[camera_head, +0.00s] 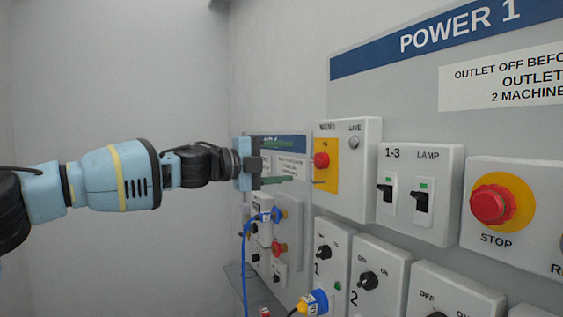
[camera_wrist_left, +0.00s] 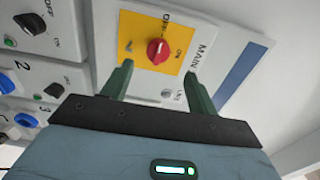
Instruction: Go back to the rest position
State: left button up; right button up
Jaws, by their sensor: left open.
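My left gripper (camera_head: 288,162) reaches in from the left, level with the main switch box (camera_head: 358,170) on the wall panel. Its two green fingers are spread apart with nothing between them. The red main knob (camera_head: 321,160) on its yellow plate is just ahead of the fingertips, with a gap in the head view. In the left wrist view the fingers (camera_wrist_left: 158,73) stand on either side below the knob (camera_wrist_left: 158,51). My right gripper is not in view.
Beside the box are a 1-3 lamp switch box (camera_head: 420,193) and a red stop button (camera_head: 491,204). Lower down are numbered rotary switches (camera_head: 370,281), a blue plug (camera_head: 313,301) and a hanging blue cable (camera_head: 245,262). Free room lies left, before the bare grey wall (camera_head: 120,80).

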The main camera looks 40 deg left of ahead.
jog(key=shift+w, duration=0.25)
